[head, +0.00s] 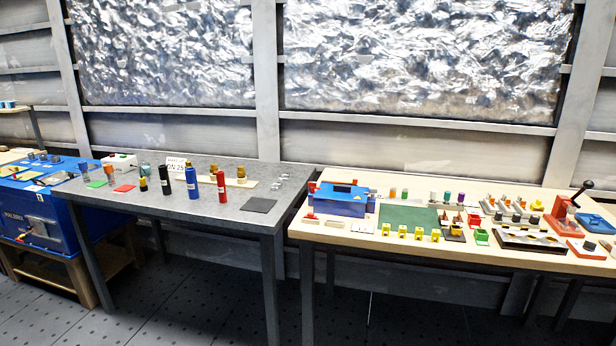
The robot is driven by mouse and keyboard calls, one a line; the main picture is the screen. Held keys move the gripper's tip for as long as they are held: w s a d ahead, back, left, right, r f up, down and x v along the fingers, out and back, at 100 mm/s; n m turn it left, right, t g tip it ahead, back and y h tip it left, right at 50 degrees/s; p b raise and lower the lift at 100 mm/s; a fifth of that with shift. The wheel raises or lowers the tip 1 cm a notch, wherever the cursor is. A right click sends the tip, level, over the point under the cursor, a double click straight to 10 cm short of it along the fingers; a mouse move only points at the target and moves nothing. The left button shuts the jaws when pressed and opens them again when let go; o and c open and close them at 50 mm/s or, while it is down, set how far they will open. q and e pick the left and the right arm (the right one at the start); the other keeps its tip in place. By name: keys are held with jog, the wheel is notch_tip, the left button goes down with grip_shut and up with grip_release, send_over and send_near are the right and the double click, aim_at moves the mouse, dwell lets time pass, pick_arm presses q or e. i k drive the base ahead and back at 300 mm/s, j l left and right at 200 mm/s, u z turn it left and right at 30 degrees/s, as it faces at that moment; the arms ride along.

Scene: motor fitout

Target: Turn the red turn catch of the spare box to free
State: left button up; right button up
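A small blue box (338,207) stands at the left end of the pale wooden table. A small red part (312,187) shows at its left side; I cannot tell whether it is a turn catch or how it is turned. A larger blue box (50,218) with pale lettering stands at the far left, with a small red part (27,237) low on its front. I cannot tell which of the two is the spare box. Neither of my grippers is in view.
The pale wooden table (400,262) also holds a green mat (408,217), several small yellow blocks and a red lever press (563,215). The grey table (215,215) holds several coloured bottles and a dark square (259,205). The floor (200,310) in front is clear.

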aim_at(313, 186)
jog(key=i+j, duration=0.8)
jog(key=i, duration=0.25)
